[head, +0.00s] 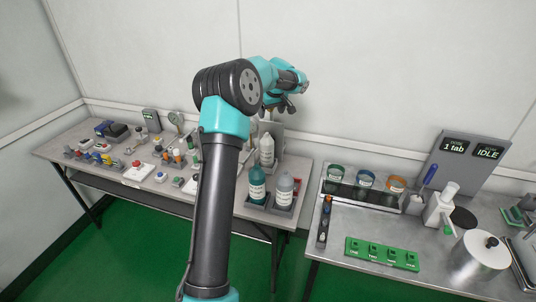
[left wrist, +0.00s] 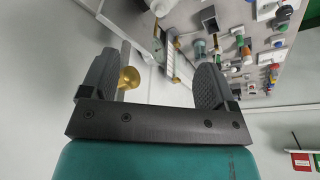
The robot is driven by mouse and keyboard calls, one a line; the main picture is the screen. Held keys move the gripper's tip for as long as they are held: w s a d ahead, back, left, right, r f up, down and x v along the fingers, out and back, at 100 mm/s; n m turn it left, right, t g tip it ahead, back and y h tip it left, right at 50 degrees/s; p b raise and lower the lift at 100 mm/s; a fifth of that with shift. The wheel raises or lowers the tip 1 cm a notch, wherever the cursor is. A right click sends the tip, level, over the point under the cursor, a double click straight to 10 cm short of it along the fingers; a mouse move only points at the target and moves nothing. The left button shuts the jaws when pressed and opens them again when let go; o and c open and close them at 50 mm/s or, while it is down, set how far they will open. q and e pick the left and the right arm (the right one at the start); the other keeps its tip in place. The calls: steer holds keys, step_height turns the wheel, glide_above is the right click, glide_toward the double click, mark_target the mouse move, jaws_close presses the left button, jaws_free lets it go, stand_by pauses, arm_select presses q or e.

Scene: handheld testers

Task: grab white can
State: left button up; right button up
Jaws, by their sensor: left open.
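A white bottle-shaped can (head: 267,150) stands upright at the back right of the left table in the head view. A teal bottle (head: 257,183) and a pale grey-white bottle (head: 284,189) stand in front of it in a dark holder. My left gripper (head: 286,104) is raised above and slightly right of the white can, apart from it. In the left wrist view my left gripper (left wrist: 152,85) has its fingers wide apart. A gold knob (left wrist: 129,77) shows beside the left finger; I cannot tell how far off it is. My right gripper is not in view.
The left table (head: 112,124) is crowded with small switches, buttons and testers. The right metal table (head: 335,255) holds coloured rolls, a green board (head: 382,254), a silver pot (head: 480,256) and a display panel (head: 473,160). A gap separates the tables.

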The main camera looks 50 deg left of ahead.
mark_target(267, 133)
arm_select(q)
steer(key=x, duration=1)
steer(key=shift+w+a+f, duration=0.1)
steer(key=shift+a+f, duration=0.05)
steer(key=shift+f, duration=0.2)
steer(key=shift+f, duration=0.1)
steer(key=shift+x, duration=2.5)
steer(key=shift+c, duration=0.4)
steer(key=c, duration=1)
